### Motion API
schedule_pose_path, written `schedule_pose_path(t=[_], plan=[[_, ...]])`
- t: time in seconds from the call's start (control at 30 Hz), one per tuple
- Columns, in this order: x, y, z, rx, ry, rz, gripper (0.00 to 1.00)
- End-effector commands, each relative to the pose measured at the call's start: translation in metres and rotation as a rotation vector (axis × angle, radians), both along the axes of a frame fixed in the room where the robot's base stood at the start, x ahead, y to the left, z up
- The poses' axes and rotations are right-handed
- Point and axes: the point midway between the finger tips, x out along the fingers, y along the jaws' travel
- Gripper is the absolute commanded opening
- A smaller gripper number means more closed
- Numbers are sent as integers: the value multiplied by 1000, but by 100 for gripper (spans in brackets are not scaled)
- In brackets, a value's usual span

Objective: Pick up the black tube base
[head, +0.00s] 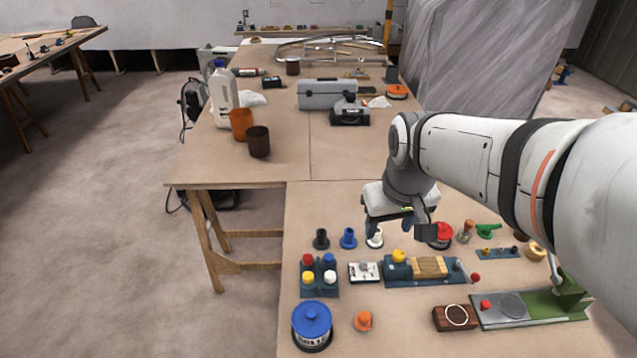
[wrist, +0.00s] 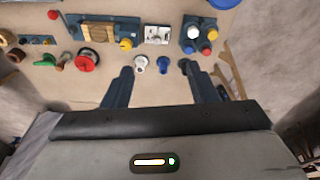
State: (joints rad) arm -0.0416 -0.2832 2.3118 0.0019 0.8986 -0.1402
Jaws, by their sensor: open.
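The black tube base (head: 321,239) is a small dark flanged piece standing at the left end of a row on the near table. A blue tube base (head: 348,238) and a white one (head: 374,237) stand to its right. My gripper (head: 388,222) is open and empty, above the table and to the right of the black tube base. In the wrist view the black tube base (wrist: 183,64) shows at the tip of the right finger, partly covered by it. The blue (wrist: 164,64) and white (wrist: 141,64) ones appear between the fingertips (wrist: 158,70).
In front of the row stand a block with coloured knobs (head: 319,277), a white switch plate (head: 363,272) and a blue fixture with a wooden block (head: 430,267). A red-topped piece (head: 440,235) stands right of the row. Bare tabletop lies behind the tube bases.

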Motion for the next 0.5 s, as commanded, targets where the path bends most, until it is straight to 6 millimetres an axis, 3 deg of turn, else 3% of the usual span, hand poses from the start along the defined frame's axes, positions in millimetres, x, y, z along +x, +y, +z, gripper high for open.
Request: schedule_pose_path(t=[0.1,0.27,0.5], plan=[[50,13,-24,-18,45,104,53],[113,35,-61,-38,92,247,53],[192,74,-141,-63,158,453,53]])
